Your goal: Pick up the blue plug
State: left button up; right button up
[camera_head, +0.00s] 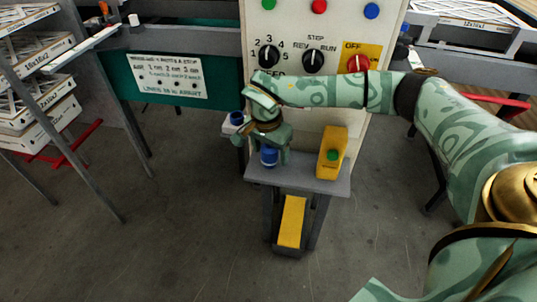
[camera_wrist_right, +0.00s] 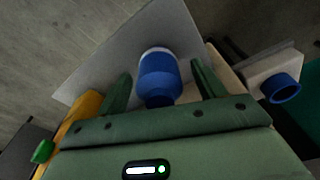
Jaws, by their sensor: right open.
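The blue plug (camera_head: 268,157) stands on a small grey shelf (camera_head: 312,185) at the front of the control panel. My right gripper (camera_head: 273,147) is over it, pointing down. In the right wrist view the blue plug (camera_wrist_right: 158,72), with a pale band at one end, lies between the two green fingers of my open right gripper (camera_wrist_right: 161,84). Gaps show between the plug and both fingers, so it is not gripped. The plug's near end is partly hidden by the gripper body. My left gripper is not in view.
A yellow box (camera_head: 330,155) with a green button stands right of the plug on the shelf. A blue ring on a white block (camera_head: 236,119) sits left of the gripper. The panel (camera_head: 330,22) with knobs rises behind. Racks of boxed filters (camera_head: 40,100) stand at left.

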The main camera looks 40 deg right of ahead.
jog(key=c, duration=1.1)
jog(key=shift+r, duration=0.15)
